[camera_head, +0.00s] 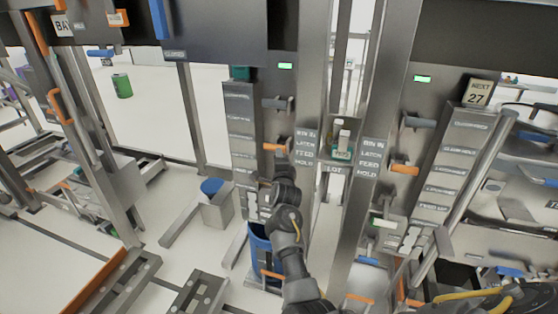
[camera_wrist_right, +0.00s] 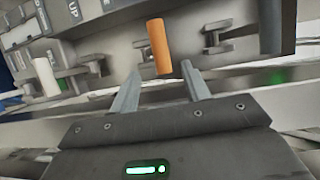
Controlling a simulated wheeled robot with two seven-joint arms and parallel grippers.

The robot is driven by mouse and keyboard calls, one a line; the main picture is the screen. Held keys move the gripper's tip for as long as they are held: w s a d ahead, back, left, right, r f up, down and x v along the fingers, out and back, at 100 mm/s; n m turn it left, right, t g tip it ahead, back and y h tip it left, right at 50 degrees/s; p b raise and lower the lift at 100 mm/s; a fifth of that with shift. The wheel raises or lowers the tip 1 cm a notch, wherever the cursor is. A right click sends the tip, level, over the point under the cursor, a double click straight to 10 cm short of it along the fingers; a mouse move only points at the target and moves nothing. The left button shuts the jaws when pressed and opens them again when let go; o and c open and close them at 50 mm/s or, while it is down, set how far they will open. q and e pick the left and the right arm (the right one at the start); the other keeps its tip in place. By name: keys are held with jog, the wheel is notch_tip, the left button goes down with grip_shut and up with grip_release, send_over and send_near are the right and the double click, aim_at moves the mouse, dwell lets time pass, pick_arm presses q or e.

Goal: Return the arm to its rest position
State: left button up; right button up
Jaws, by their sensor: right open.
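An orange handle (camera_wrist_right: 159,46) stands just beyond the fingertips, not gripped. A blue bin (camera_head: 259,245) stands low in the left station, partly hidden by my arm.
Steel posts (camera_head: 315,80) and label panels (camera_head: 370,155) stand close ahead. Grey lever (camera_head: 417,123) and orange lever (camera_head: 405,169) stick out at the right station. A grey handle (camera_wrist_right: 222,36) and white handle (camera_wrist_right: 46,77) flank the orange one. Open floor (camera_head: 150,210) lies left.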

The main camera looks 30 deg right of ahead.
pick_arm(q)
jog(key=shift+w, duration=0.3)
jog(key=shift+s, duration=0.15)
